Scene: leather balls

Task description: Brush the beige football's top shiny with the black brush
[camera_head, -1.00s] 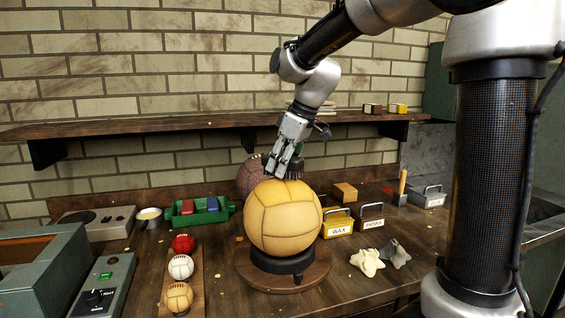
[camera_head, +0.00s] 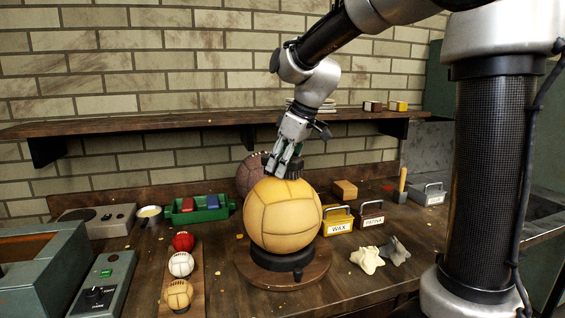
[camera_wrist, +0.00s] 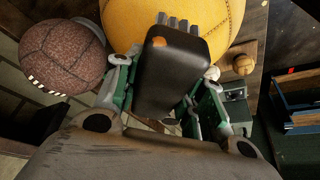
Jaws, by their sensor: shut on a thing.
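The beige football (camera_head: 283,216), yellowish tan with seams, sits on a black ring on a round wooden base (camera_head: 318,270). It also shows at the top of the wrist view (camera_wrist: 222,14). My gripper (camera_head: 281,172) is just above the ball's top. It is shut on the black brush (camera_wrist: 172,70), whose dark back fills the middle of the wrist view, with bristle tufts pointing to the ball. The brush is at the ball's top; whether the bristles touch it I cannot tell.
A brown ball (camera_head: 248,172) stands behind. Yellow WAX (camera_head: 338,221) and brown PATINA (camera_head: 372,215) boxes and pale cloths (camera_head: 367,259) are at right. A green tray (camera_head: 201,208) and small balls (camera_head: 181,264) are at left. A shelf (camera_head: 200,123) runs behind.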

